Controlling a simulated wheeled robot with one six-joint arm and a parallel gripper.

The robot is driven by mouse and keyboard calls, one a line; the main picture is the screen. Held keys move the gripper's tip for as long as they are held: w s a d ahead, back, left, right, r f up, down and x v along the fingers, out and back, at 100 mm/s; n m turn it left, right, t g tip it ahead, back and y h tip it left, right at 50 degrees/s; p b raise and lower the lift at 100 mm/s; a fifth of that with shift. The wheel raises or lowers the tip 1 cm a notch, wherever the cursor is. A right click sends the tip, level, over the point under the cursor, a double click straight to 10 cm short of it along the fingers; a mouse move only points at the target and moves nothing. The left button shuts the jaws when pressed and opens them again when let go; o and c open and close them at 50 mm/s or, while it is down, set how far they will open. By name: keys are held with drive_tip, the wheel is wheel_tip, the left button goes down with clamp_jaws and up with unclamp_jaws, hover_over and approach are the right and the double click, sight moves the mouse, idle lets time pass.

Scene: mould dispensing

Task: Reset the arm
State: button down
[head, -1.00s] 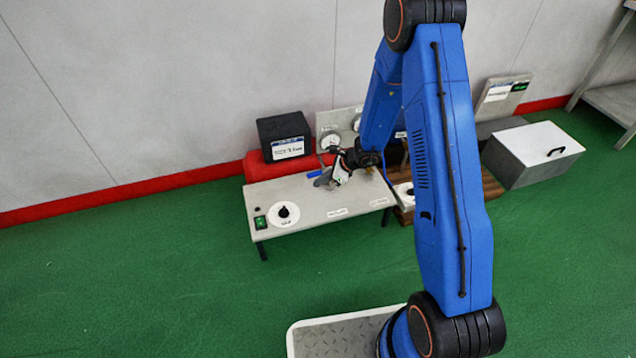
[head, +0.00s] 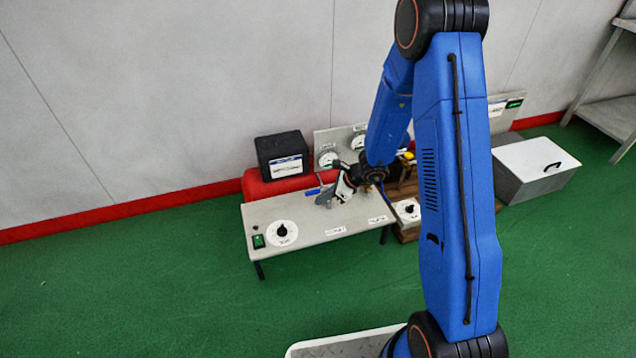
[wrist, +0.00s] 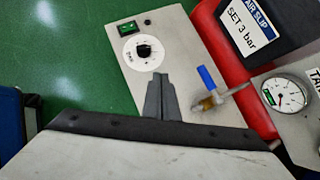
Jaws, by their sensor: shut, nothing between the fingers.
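My gripper (head: 327,198) hangs over the right half of a grey bench panel (head: 310,222) in the head view, with my blue arm bent above it. In the wrist view my gripper (wrist: 160,84) has its grey fingers together with nothing between them. The fingertips point toward a black dial knob (wrist: 144,51) on a white disc. A blue-handled valve (wrist: 207,80) lies just right of the fingers in the wrist view. I cannot tell the exact height of the gripper above the panel.
A green switch (head: 258,241) sits left of the dial. A red tank (head: 256,186) and a black box (head: 284,154) stand behind the panel. A gauge (head: 327,159) is behind the gripper. A grey lidded box (head: 537,170) stands right. Green floor (head: 130,290) is open at left.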

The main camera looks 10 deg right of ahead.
drive_tip(key=s+r+n, duration=0.6)
drive_tip(key=r, duration=0.6)
drive_tip(key=s+r+n, duration=0.5)
drive_tip(key=s+r, duration=0.1)
drive_tip(key=r, duration=0.6)
drive_tip(key=s+d+r+n+t+h, duration=0.1)
drive_tip(key=s+d+r+n+h, duration=0.2)
drive_tip(key=s, duration=0.9)
drive_tip(key=s+d+r+n+h, duration=0.4)
drive_tip(key=s+d+r+n, duration=0.4)
drive_tip(key=s+d+r, duration=0.2)
drive_tip(key=shift+s+d+t, duration=0.4)
drive_tip(key=shift+s+d, duration=0.7)
drive_tip(key=shift+s, duration=0.1)
